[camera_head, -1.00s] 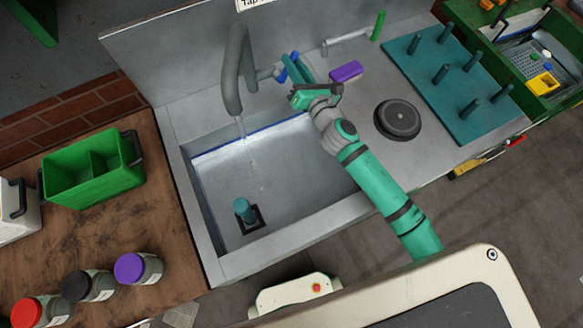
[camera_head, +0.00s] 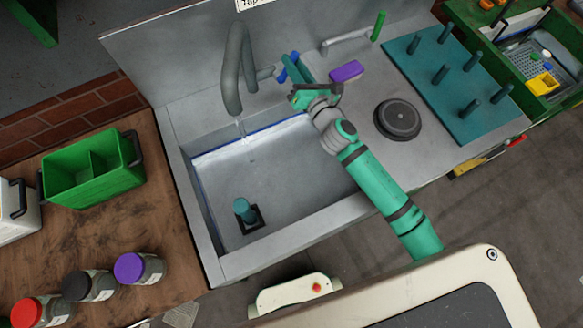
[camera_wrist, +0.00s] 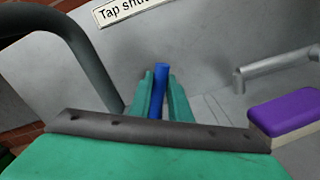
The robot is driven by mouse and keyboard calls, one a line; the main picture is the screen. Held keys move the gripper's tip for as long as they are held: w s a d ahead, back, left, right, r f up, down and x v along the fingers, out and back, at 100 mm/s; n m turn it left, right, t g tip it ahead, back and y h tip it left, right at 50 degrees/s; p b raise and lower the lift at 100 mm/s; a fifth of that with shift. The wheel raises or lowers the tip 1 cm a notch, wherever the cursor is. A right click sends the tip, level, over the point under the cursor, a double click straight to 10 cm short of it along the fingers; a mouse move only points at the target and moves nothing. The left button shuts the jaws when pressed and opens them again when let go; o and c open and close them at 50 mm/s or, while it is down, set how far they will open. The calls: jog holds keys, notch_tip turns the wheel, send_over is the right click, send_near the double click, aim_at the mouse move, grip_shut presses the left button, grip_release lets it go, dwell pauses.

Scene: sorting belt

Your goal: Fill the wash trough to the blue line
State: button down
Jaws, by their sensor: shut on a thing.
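The wash trough (camera_head: 215,235) is a grey sunken basin with a blue line (camera_head: 240,144) along its upper inner wall. Clear water appears to lie in it; its surface is hard to make out, seemingly close under the line at the back. A grey curved spout (camera_head: 232,75) hangs over the back left, with a short thin stream (camera_head: 241,128) under it. A teal plug or standpipe (camera_head: 245,210) stands on the floor of the trough. My gripper (camera_head: 289,70) is shut on the blue tap lever (camera_wrist: 160,78), whose tip shows between the fingers in the wrist view.
A purple sponge (camera_head: 346,71) lies right of my gripper. A dark round disc (camera_head: 398,119) and a teal peg board (camera_head: 467,110) occupy the drainer. A green divided caddy (camera_head: 92,170) and lidded jars (camera_head: 139,268) stand on the left bench. A label (camera_wrist: 125,10) is partly visible.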

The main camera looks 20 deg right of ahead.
jog(key=shift+a, duration=0.1)
dwell(0.4)
jog(key=shift+s+a+r+n, duration=0.15)
jog(key=shift+a+n, duration=0.25)
jog(key=shift+n, duration=0.35)
jog(key=shift+w+a+r+n, duration=0.15)
jog(key=shift+a+n, duration=0.25)
jog(key=shift+n, duration=0.35)
jog(key=shift+s, duration=0.1)
jog(key=shift+s+a+n, duration=0.15)
jog(key=shift+a+n, duration=0.75)
jog(key=shift+n, duration=0.5)
jog(key=c, duration=1.4)
grip_release()
jog(key=shift+r, duration=0.1)
jog(key=shift+o, duration=0.2)
jog(key=s+d, duration=0.1)
jog(key=s, duration=0.7)
jog(key=shift+d, duration=0.15)
